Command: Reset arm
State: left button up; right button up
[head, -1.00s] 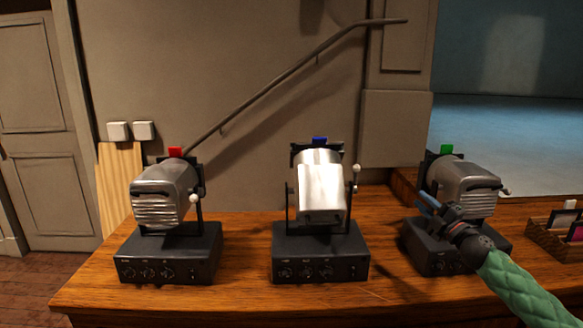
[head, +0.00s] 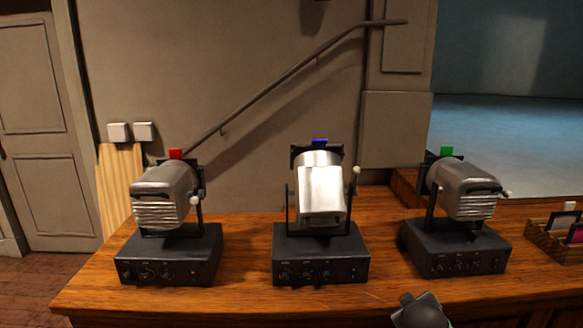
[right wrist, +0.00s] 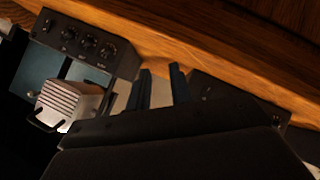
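My right gripper (right wrist: 162,90) shows in the right wrist view with its two dark fingers apart and nothing between them. In the head view only a dark rounded piece, seemingly of my right arm, shows at the bottom edge, in front of the desk (head: 240,300). It is clear of the spotlights. My left gripper is not in view.
Three spotlights on black control boxes stand on the desk: red-tagged (head: 163,190), blue-tagged (head: 320,190) and green-tagged (head: 465,185). A tray of cards (head: 545,240) is at the right. Desk between the boxes is bare.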

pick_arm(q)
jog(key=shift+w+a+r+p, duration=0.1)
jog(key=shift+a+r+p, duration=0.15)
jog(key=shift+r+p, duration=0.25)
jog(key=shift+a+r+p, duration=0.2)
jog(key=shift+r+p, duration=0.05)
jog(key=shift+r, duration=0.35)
pick_arm(e)
jog(key=s+a+f+m+g+y, duration=0.1)
jog(key=s+a+f, duration=0.4)
jog(key=s, duration=0.7)
jog(key=s+a+f+g+y, duration=0.2)
jog(key=s+a+f+g, duration=0.2)
jog(key=s, duration=0.8)
jog(key=s+a+f+m+g+y, duration=0.1)
jog(key=s+a+f+g+y, duration=0.1)
jog(key=s+a+f, duration=0.6)
jog(key=s+f+g, duration=0.1)
jog(key=s+f, duration=0.2)
jog(key=s, duration=0.2)
jog(key=shift+f+m, duration=0.25)
jog(key=shift+m, duration=0.05)
